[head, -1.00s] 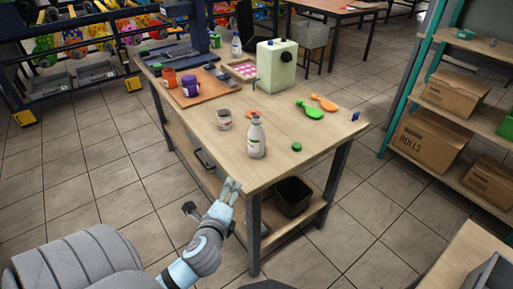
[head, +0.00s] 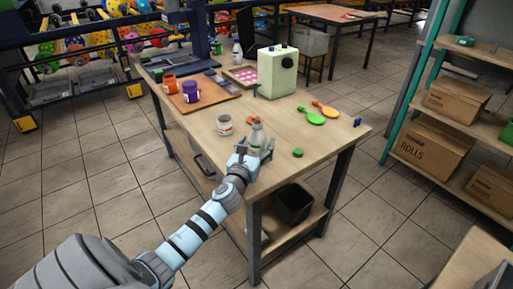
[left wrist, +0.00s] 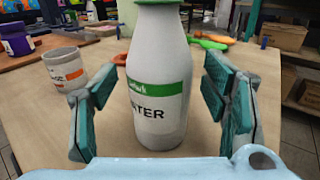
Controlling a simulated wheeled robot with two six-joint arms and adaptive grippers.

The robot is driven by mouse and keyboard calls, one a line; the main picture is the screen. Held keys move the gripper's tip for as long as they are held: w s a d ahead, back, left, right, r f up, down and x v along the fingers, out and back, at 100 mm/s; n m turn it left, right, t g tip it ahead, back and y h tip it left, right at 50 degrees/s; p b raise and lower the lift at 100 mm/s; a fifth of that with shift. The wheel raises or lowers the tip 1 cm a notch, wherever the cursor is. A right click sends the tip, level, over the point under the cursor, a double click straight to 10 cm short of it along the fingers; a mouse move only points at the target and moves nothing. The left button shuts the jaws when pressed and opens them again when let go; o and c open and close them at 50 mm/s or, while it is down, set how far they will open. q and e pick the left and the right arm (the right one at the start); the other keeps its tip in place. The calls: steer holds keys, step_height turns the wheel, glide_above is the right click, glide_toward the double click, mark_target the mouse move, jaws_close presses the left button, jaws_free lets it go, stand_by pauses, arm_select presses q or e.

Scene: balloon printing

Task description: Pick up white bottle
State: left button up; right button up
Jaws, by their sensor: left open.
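The white bottle (left wrist: 159,60) with a green-and-white label reading "ATER" stands upright on the wooden table. In the left wrist view it is between the two fingers of my open left gripper (left wrist: 160,105), with gaps on both sides. In the head view the bottle (head: 257,131) is partly hidden behind my left gripper (head: 254,152), which is at the table's near edge. My right gripper is not in view.
A small white cup (head: 225,126) stands close to the left of the bottle. A green cap (head: 298,153) lies to its right. Green and orange scoops (head: 313,116) and a pale green machine (head: 277,73) are farther back. The table's (head: 330,141) right front is mostly clear.

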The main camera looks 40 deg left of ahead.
arm_select(q)
steer(key=shift+w+a+f, duration=0.1)
steer(key=shift+w+a, duration=0.05)
steer(key=shift+w, duration=0.35)
steer(key=c, duration=1.4)
